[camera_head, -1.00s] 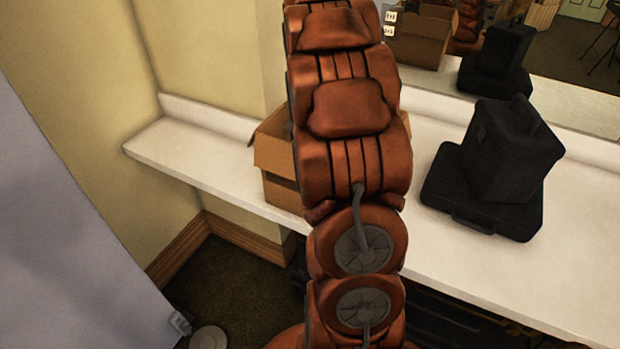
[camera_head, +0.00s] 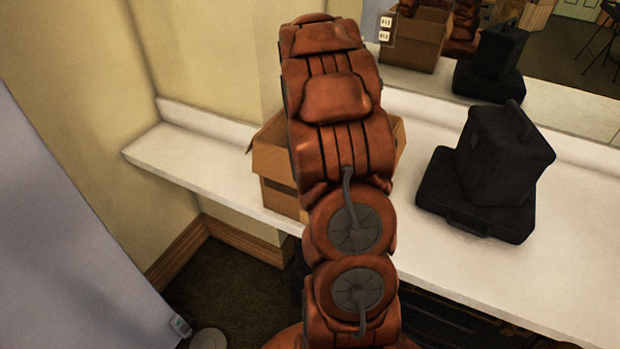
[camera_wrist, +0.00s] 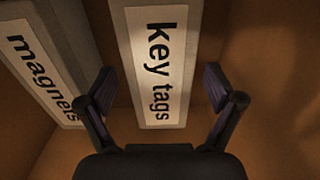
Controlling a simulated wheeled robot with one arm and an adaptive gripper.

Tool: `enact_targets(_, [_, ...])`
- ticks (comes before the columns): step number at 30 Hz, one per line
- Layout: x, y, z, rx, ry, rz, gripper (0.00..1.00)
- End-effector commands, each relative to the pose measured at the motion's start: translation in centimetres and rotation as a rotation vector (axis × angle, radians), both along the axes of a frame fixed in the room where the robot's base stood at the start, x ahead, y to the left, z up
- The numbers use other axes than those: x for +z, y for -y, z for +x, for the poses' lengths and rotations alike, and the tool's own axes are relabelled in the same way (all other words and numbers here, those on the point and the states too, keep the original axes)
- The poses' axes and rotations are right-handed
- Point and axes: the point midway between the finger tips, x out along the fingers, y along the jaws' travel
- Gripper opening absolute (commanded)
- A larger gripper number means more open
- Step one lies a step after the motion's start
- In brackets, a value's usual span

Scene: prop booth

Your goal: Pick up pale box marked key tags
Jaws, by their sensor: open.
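The pale box marked "key tags" (camera_wrist: 164,65) stands inside a brown cardboard carton, upper middle of the wrist view. My gripper (camera_wrist: 158,88) is open, with one finger to the left and one to the right of the lower part of the label. I cannot tell from the picture how deep the fingers reach beside the box or whether they touch it. In the head view the carton (camera_head: 272,168) stands on the white counter, and my arm covers much of it. The box and my gripper are hidden there.
A second box marked "magnets" (camera_wrist: 42,72) leans close on the left in the wrist view. Bare carton floor or wall shows to the right. Black cases (camera_head: 478,208) are stacked on the counter (camera_head: 570,262) to the right. A mirror lies behind the counter.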

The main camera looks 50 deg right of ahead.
Motion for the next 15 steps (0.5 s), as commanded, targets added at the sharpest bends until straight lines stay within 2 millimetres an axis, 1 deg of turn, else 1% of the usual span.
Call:
enact_targets(3, [0.02, 0.0, 0.02, 0.0, 0.0, 0.0, 0.92])
enact_targets(15, [0.03, -0.01, 0.02, 0.0, 0.0, 0.0, 0.5])
